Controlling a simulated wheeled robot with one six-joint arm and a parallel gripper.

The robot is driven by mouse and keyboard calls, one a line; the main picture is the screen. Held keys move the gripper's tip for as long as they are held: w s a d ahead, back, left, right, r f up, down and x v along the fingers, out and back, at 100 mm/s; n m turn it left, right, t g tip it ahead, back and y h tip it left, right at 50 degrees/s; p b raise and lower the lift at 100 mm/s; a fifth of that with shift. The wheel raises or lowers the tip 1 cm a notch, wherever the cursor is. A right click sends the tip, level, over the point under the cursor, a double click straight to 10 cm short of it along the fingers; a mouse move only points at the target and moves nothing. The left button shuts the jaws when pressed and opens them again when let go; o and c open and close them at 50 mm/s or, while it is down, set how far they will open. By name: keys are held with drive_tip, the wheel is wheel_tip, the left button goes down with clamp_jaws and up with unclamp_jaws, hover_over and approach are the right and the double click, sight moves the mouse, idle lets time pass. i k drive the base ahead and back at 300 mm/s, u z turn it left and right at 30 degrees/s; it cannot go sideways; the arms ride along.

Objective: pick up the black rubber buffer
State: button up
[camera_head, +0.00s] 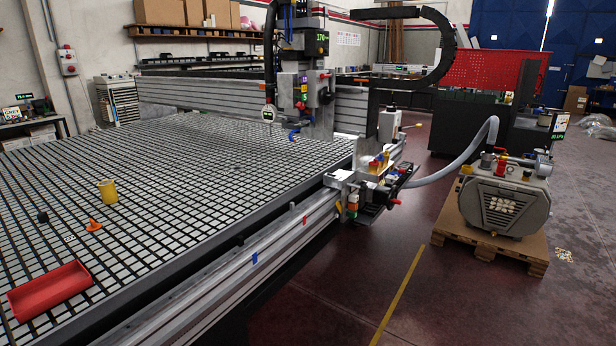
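A small black object, likely the black rubber buffer (43,216), sits on the grid table (200,170) at the left. It is too small to make out its details. A yellow cup-like cylinder (107,192) and an orange cone-shaped piece (94,225) stand to its right. A red tray (50,290) lies below it in the picture, near the table's front left. My gripper is not in view.
A machine gantry (300,100) spans the table's far part. The long side rail (220,285) edges the table. A grey pump (505,205) stands on a wooden pallet (475,245) at the right. The floor between is mostly clear.

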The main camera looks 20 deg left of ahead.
sight(42, 218)
drive_tip(key=u, duration=0.55)
drive_tip(key=i, duration=0.9)
drive_tip(key=u, duration=1.75)
drive_tip(key=i, duration=0.85)
drive_tip(key=u, duration=0.65)
